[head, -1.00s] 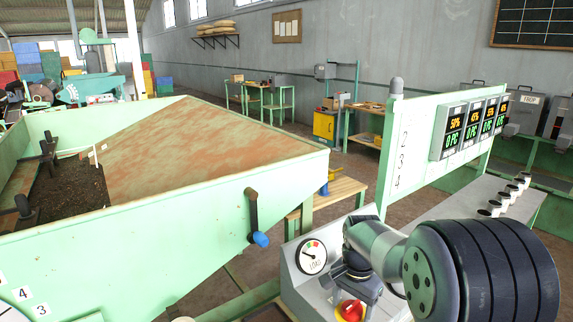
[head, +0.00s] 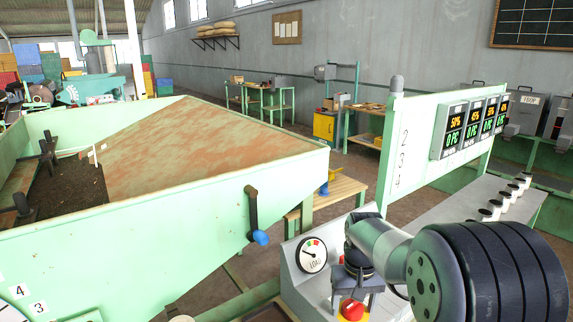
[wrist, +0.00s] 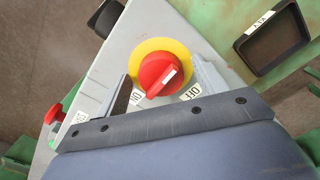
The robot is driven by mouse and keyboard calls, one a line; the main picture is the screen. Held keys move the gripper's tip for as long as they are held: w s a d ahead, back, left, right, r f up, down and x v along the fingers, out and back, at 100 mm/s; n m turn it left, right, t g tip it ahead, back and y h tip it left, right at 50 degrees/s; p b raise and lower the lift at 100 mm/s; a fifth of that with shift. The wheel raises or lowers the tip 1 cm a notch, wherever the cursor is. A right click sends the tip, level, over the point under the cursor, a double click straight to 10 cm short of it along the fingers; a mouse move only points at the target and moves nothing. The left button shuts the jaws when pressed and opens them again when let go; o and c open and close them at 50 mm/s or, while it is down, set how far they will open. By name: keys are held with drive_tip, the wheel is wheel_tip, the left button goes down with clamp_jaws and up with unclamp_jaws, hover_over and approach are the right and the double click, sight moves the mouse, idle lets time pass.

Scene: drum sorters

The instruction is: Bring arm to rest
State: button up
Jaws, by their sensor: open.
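My arm reaches in from the right of the head view, and my gripper (head: 356,298) points down over a grey control box (head: 305,270). A red rotary switch (wrist: 158,76) on a yellow disc (wrist: 183,55) sits between my open fingers in the wrist view, with ON and OFF labels beside it. The switch's red top (head: 351,311) also shows in the head view, just below my gripper. I see no object held. Whether the fingers touch the switch cannot be told.
A dial gauge (head: 312,254) is on the control box. A second red knob (wrist: 54,113) is at left in the wrist view. The green hopper (head: 170,240) fills the left, with a blue-tipped handle (head: 260,237). A display panel (head: 410,150) stands behind my arm.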

drive_tip(key=n, duration=0.3)
drive_tip(key=shift+r+n+b, duration=0.2)
drive_tip(key=shift+n+b, duration=0.1)
drive_tip(key=shift+r, duration=2.2)
drive_tip(key=shift+d, duration=0.1)
